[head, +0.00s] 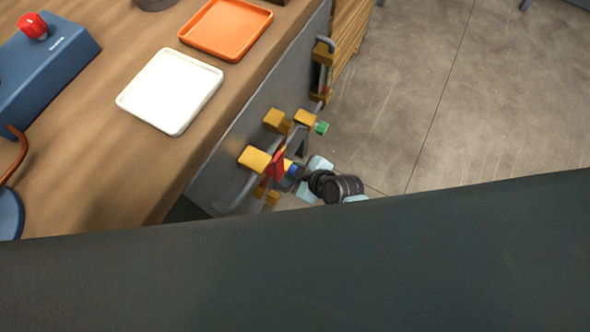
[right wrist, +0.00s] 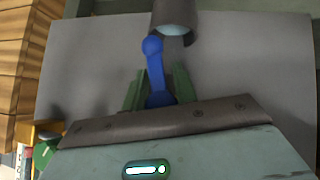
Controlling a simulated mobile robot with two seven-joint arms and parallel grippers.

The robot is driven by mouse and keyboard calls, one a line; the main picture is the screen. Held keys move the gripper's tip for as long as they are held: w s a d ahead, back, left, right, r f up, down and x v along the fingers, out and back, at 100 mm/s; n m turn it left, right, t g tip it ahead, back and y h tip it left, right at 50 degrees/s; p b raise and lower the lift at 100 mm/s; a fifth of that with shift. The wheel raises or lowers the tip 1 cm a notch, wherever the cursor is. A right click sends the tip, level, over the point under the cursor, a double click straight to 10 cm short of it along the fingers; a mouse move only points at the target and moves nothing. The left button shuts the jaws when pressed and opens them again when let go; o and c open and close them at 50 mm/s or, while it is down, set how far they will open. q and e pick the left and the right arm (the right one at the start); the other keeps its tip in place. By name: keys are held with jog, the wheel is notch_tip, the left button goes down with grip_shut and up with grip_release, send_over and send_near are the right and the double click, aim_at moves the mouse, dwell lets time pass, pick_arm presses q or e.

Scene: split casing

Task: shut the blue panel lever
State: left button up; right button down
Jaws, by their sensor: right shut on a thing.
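The blue lever (right wrist: 154,68) stands out in front of a grey panel (right wrist: 90,70) in the right wrist view. Its round-ended arm points up and slightly left. My right gripper (right wrist: 157,88) has its two dark green fingers on either side of the lever's lower part, shut on it. In the head view only a small bit of blue (head: 292,170) shows at the panel, beside my right gripper (head: 299,174). The rest of the lever is hidden there. My left gripper is in neither view.
Yellow blocks (head: 255,160), a red part (head: 275,164) and a green-tipped part (head: 321,128) stick out of the panel close to my right gripper. A dark cylinder (right wrist: 174,22) is just above the lever's end. The counter (head: 110,150) holds a white tray (head: 170,91) and an orange tray (head: 226,29).

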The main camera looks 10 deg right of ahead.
jog(key=c, duration=1.4)
grip_release()
jog(key=shift+s+d+r, duration=0.3)
jog(key=shift+s+r, duration=0.05)
jog(key=shift+r, duration=0.05)
jog(key=p+v, duration=0.2)
jog(key=v, duration=0.4)
jog(key=shift+s+r, duration=0.15)
jog(key=shift+r, duration=0.1)
jog(key=shift+d, duration=0.15)
